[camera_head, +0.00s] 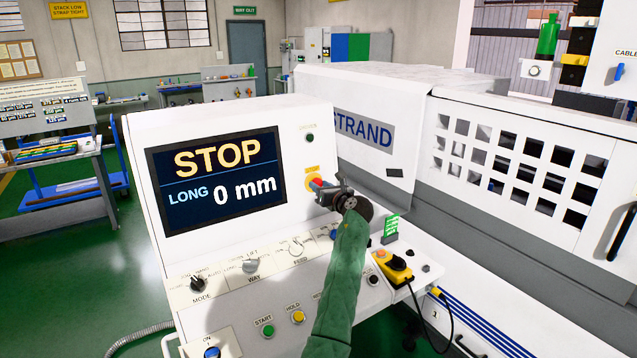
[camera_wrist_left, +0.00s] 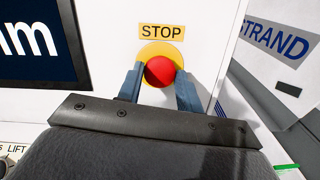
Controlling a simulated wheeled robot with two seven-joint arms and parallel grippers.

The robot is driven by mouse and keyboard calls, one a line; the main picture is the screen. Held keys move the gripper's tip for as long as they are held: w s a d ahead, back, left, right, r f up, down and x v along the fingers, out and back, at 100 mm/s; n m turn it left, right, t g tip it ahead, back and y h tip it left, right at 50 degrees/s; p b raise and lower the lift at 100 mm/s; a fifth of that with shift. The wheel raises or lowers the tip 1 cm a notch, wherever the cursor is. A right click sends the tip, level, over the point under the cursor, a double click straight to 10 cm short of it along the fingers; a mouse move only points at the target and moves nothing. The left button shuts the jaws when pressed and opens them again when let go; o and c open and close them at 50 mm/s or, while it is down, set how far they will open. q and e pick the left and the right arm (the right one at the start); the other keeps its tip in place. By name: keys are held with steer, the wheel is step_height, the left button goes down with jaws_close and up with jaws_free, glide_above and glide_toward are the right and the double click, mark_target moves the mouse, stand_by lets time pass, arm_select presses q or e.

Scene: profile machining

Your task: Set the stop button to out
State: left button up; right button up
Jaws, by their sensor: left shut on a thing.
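The red stop button (camera_wrist_left: 159,71) sits on a yellow round plate (camera_wrist_left: 150,54) on the white control panel, under a yellow STOP label (camera_wrist_left: 162,32). In the head view the stop button (camera_head: 316,184) is partly hidden by my left gripper (camera_head: 322,190). My left gripper, at the end of a green-sleeved arm, is at the button. In the left wrist view its two blue-grey fingers (camera_wrist_left: 159,84) stand on either side of the red button, shut on it. The display (camera_head: 216,178) reads STOP, LONG, 0 mm. My right gripper is not in view.
Below the display are the mode knob (camera_head: 198,284), green start button (camera_head: 267,330) and yellow hold button (camera_head: 298,316). A yellow pendant (camera_head: 393,266) with a black cable lies right of my arm. The white machine housing (camera_head: 375,100) stands behind the panel.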

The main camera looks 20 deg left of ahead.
arm_select(q)
steer(key=shift+f+m, duration=0.1)
steer(key=shift+m, duration=0.5)
steer(key=shift+a, duration=0.1)
steer(key=shift+m+h, duration=0.3)
steer(key=shift+m, duration=1.3)
